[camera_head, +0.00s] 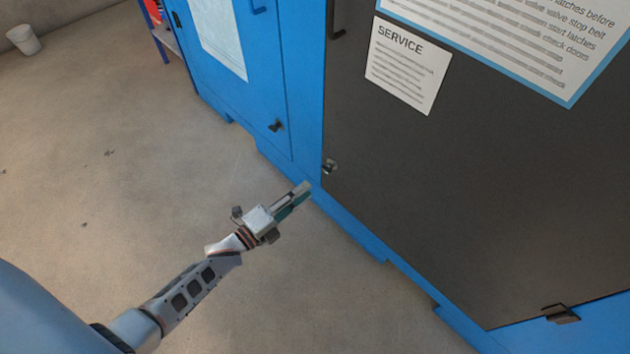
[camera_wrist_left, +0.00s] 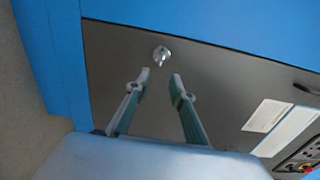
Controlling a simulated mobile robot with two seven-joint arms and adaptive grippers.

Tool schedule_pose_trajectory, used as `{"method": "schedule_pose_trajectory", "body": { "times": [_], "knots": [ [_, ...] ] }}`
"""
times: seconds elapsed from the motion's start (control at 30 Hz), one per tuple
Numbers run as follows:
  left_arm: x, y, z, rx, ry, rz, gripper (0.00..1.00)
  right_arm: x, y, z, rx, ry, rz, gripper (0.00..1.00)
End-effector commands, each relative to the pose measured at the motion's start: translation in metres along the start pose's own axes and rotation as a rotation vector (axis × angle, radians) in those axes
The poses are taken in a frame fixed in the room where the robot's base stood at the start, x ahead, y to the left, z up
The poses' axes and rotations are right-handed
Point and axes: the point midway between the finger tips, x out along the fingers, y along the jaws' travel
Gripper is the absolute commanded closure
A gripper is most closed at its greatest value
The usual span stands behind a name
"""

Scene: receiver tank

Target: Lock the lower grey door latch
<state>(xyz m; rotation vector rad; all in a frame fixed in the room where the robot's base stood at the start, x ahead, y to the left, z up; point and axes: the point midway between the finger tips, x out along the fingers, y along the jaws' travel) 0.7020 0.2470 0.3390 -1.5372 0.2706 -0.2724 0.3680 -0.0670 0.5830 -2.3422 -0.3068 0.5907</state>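The lower grey door latch (camera_head: 330,167) is a small metal knob near the lower left corner of the dark grey door (camera_head: 450,200). In the left wrist view the latch (camera_wrist_left: 161,56) is a round silver disc with a small raised tab at its middle. My left gripper (camera_head: 302,189) is just left of and below the latch in the head view. In the left wrist view its two fingertips (camera_wrist_left: 160,77) are apart with nothing between them, pointing at the latch with a gap left. My right gripper is not in view.
A blue door (camera_head: 305,80) with a dark latch (camera_head: 276,126) stands to the left. A dark hinge (camera_head: 561,313) sits at the grey door's lower edge. A service notice (camera_head: 407,65) is on the grey door. The concrete floor (camera_head: 120,160) is clear; a white bucket (camera_head: 24,39) stands far left.

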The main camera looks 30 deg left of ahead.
Motion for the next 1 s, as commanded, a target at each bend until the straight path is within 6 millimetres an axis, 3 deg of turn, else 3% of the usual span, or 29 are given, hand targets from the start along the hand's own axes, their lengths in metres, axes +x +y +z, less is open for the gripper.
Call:
{"method": "schedule_pose_trajectory", "body": {
  "times": [0.1, 0.3, 0.87, 1.0],
  "knots": [
    [-0.018, 0.0, 0.0, -0.001, 0.0, -0.001, 0.77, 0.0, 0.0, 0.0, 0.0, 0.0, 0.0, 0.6],
    [-0.03, -0.001, 0.0, -0.001, 0.0, -0.002, 0.77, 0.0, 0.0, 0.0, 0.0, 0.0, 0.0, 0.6],
    [-0.032, -0.001, 0.0, -0.001, -0.001, -0.002, 0.77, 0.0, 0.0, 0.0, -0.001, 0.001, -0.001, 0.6],
    [-0.031, -0.019, 0.0, -0.032, -0.017, -0.017, 0.77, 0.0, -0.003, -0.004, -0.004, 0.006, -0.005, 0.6]
  ]
}}
